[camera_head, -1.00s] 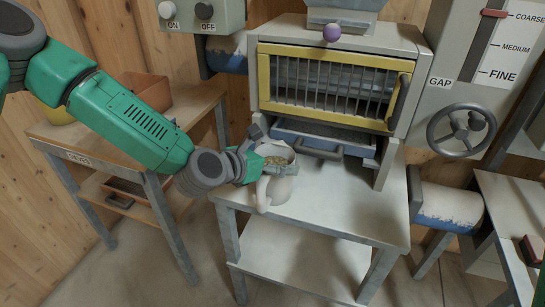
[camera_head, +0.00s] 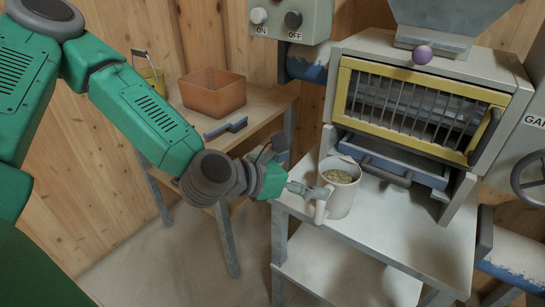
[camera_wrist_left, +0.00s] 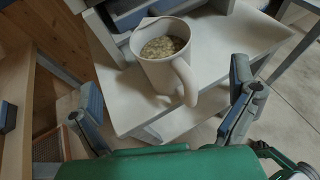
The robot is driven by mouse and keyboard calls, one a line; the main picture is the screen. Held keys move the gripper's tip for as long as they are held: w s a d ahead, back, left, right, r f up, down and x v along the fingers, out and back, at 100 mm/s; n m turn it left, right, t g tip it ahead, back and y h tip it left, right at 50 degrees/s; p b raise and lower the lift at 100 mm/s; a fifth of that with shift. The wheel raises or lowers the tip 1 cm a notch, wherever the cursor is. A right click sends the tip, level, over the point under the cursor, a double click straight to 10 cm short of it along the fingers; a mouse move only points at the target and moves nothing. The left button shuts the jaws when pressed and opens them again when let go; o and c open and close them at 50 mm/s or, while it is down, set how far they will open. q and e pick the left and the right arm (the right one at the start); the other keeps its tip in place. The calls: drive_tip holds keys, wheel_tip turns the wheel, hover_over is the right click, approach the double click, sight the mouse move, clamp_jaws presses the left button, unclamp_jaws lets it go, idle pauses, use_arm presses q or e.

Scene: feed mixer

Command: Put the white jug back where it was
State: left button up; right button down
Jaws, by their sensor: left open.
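The white jug (camera_head: 344,196) stands upright on the left end of the white table (camera_head: 410,215), in front of the machine. It is filled with grainy feed, and its handle faces my left gripper. In the left wrist view the jug (camera_wrist_left: 157,75) stands ahead of the fingers, with its handle toward the camera. My left gripper (camera_head: 297,168) is open and empty, just left of the jug. In the left wrist view its two fingers (camera_wrist_left: 165,100) are spread wide with a gap to the jug. My right gripper is not in view.
A wooden side table (camera_head: 262,104) stands at the left, with an orange bin (camera_head: 213,97), a blue-grey brush-like tool (camera_head: 226,127) and a yellow bucket (camera_head: 153,80). The machine's blue drawer (camera_head: 400,168) sits just behind the jug. The table right of the jug is clear.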

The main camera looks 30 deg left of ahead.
use_arm(q)
drive_tip(key=s+d+f+m+g+y, duration=0.1)
drive_tip(key=s+f+m+g, duration=0.3)
drive_tip(key=s+f+m, duration=0.4)
drive_tip(key=s+d+f+m+g, duration=0.1)
drive_tip(key=s+f+m+g, duration=0.2)
drive_tip(key=s+f+m, duration=0.55)
drive_tip(key=s+a+f+m+g+y, duration=0.4)
drive_tip(key=s+a+f+m, duration=0.4)
drive_tip(key=m, duration=0.7)
drive_tip(key=shift+s+a+f+g+y, duration=0.35)
drive_tip(key=shift+s+f, duration=0.4)
drive_tip(key=shift+s, duration=0.3)
